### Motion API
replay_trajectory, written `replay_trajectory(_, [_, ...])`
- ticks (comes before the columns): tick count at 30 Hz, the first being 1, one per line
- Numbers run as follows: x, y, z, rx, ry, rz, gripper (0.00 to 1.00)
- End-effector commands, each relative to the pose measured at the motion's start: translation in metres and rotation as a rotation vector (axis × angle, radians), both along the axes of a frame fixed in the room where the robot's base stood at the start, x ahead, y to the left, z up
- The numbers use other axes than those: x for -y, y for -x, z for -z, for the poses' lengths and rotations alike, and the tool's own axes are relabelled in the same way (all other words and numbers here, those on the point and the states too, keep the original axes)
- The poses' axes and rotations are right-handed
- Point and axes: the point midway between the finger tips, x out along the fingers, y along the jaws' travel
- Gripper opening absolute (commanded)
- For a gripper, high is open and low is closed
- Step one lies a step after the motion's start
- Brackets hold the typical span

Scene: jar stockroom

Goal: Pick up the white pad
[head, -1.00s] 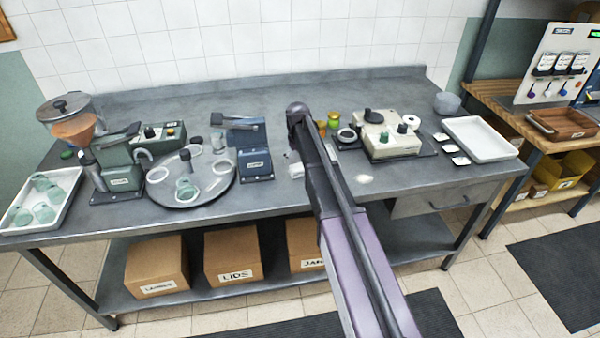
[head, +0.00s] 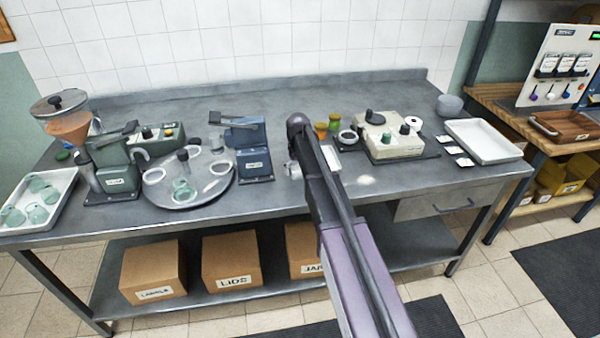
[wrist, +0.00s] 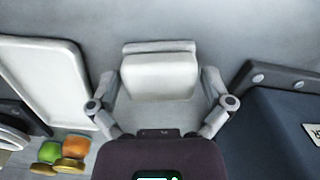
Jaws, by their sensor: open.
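The white pad (wrist: 160,76) is a pale, rounded block lying on the grey worktop in the wrist view, with a thin lighter strip along its far edge. My gripper (wrist: 158,88) is open, with one finger on each side of the pad. I cannot tell whether either finger touches it. In the head view, my arm's end covers most of this spot. Only small pale parts show at the left of the arm, and I cannot tell pad from finger there.
A blue press (head: 252,150) stands close on the gripper's left in the head view. A shallow white tray (wrist: 42,78) and small green (wrist: 50,152) and orange (wrist: 75,140) jars are on the other side. A round turntable (head: 186,195) lies farther left. The front worktop is mostly clear.

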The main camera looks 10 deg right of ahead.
Motion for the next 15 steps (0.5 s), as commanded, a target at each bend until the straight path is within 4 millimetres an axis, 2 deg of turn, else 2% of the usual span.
replay_trajectory(7, [0.0003,-0.0001,0.0000,0.000,0.000,0.000,1.00])
replay_trajectory(8, [0.0003,-0.0001,0.0000,0.000,0.000,0.000,0.97])
replay_trajectory(13, [0.0004,0.0000,0.0000,0.000,0.000,0.000,0.47])
replay_trajectory(14, [0.0004,0.0000,0.0000,0.000,0.000,0.001,0.42])
replay_trajectory(15, [0.0005,0.0000,0.0000,0.000,0.000,0.001,0.42])
